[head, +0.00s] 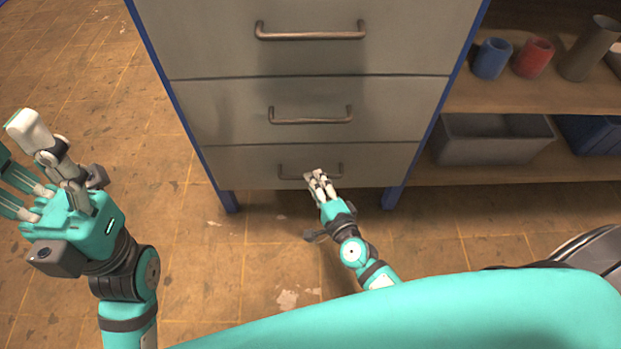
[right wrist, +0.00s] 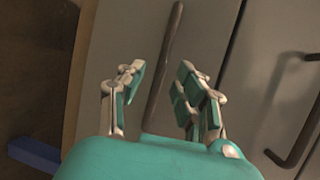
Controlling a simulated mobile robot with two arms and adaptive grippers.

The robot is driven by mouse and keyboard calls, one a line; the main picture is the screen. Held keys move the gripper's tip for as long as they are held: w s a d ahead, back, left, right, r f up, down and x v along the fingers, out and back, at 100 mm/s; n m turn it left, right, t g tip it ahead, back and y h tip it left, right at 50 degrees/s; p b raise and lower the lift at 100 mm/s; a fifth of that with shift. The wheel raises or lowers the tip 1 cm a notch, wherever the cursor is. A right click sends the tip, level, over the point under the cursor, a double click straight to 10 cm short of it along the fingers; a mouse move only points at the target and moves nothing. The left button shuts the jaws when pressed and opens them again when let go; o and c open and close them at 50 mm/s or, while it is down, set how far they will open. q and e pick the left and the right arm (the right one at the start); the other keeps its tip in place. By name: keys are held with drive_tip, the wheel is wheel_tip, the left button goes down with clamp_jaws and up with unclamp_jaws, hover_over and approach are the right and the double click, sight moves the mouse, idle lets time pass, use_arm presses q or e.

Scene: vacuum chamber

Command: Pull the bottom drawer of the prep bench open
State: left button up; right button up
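The bottom drawer (head: 240,168) of the grey prep bench looks shut, its front in line with the drawers above. Its dark bar handle (head: 286,172) is partly covered by my right gripper (head: 318,177) in the head view. In the right wrist view, my right gripper (right wrist: 162,82) is open. The handle (right wrist: 168,60) runs lengthwise between its fingers, with a gap on both sides; I cannot tell how deep it sits between them. My left gripper (head: 32,165) is open and empty at the far left, away from the bench.
The middle drawer (head: 225,112) and top drawer (head: 210,50) above look shut. At right, shelves hold a blue cup (head: 492,58), a red cup (head: 534,57), a grey vase (head: 590,48) and a grey bin (head: 492,140). The tiled floor before the bench (head: 250,250) is clear.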

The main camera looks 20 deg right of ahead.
drive_tip(key=shift+x, duration=1.65)
clamp_jaws()
